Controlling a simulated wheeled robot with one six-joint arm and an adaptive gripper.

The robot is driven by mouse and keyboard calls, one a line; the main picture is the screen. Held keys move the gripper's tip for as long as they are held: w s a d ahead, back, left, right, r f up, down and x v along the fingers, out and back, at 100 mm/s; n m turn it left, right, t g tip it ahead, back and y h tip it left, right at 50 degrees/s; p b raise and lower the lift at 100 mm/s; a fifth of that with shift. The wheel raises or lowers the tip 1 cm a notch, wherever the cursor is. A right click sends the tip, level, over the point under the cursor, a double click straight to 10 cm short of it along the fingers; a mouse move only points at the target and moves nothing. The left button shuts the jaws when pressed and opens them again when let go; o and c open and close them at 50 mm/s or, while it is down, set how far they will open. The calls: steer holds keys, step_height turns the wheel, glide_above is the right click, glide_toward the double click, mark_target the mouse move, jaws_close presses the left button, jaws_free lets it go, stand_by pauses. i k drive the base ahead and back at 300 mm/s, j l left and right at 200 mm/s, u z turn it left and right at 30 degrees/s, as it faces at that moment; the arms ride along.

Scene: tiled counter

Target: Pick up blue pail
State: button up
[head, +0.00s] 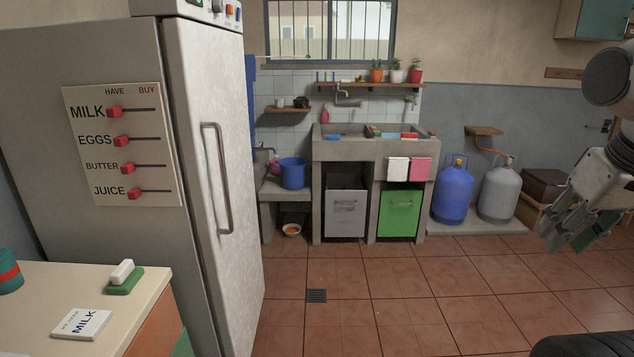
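The blue pail (293,173) stands upright on a low grey ledge (285,195) against the tiled wall, between the fridge and the concrete sink. Its inside cannot be seen from here. My gripper (568,240) hangs at the right edge of the head view, in the air, far from the pail and much closer to me. Its fingers point down and to the left, and it looks empty. The gap between the fingertips is not clear from this angle.
A large fridge (235,250) stands left, near the pail. The sink unit (375,150) has a green bin (399,213) below. Blue (453,192) and grey (498,192) gas cylinders stand right. The tiled floor (400,285) is clear except for a small drain. An orange bowl (291,230) lies below the ledge.

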mark_target(292, 169)
steer(key=i, duration=2.25)
steer(key=i+l+u, duration=0.15)
steer(key=i+u, duration=0.3)
steer(key=i, duration=0.2)
steer(key=i+l+u, duration=0.45)
steer(key=i, duration=0.15)
steer(key=i+l+u, duration=0.9)
steer(key=l, duration=0.35)
steer(key=i, duration=0.1)
